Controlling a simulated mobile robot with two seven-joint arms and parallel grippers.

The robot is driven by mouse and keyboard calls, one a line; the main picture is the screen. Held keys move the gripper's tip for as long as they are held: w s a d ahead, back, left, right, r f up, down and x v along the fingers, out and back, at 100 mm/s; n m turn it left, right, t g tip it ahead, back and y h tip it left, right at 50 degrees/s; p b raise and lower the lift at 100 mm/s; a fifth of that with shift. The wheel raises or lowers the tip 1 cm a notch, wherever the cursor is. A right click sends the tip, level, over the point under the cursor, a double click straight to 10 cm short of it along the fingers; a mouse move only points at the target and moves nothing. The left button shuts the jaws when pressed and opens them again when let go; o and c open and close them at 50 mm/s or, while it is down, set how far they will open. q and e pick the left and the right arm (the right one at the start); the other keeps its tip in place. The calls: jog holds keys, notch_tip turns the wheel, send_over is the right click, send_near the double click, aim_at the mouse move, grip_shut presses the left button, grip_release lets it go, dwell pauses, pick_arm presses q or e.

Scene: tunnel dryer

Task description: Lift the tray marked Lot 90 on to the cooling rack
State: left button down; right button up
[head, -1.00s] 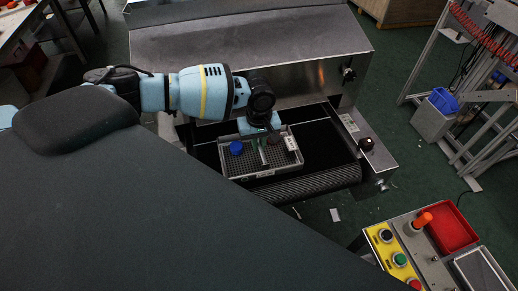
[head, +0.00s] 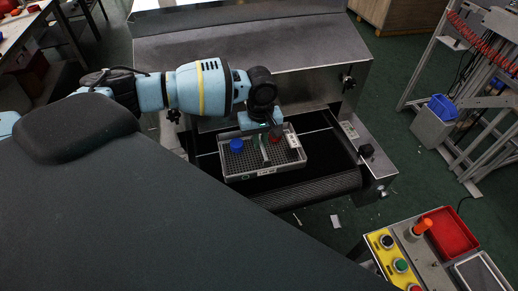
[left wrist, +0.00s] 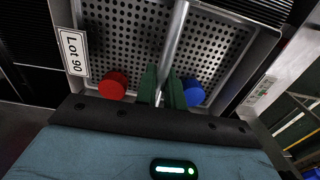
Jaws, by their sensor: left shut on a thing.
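The grey perforated tray (head: 225,170) is over the black belt at the mouth of the metal dryer. Its white label reads Lot 90 in the left wrist view (left wrist: 73,53). A blue round piece (head: 236,145) and a red round piece (left wrist: 113,85) are in it, either side of a metal bar handle (left wrist: 175,35). My left gripper (left wrist: 165,88) is shut on the handle with its green fingers. The tray looks roughly level, apparently a little above the belt. My right gripper is not in view. I cannot identify the cooling rack for certain.
The dryer's metal hood (head: 250,55) stands behind the tray, and a side rail with a black knob (head: 366,151) is to its right. A control panel (head: 400,250) with a red bin (head: 450,232) is at lower right. A metal frame (head: 475,130) stands at far right.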

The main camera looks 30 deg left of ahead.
pick_arm(q)
notch_tip(320, 180, up, 14)
jog(key=p, duration=0.1)
jog(key=s+d+f+m, duration=0.2)
jog(key=s+d+m, duration=0.6)
jog(key=s+m, duration=0.1)
jog(key=shift+s+d+f+m, duration=0.2)
jog(key=shift+s+d+m, duration=0.1)
jog(key=shift+s, duration=0.4)
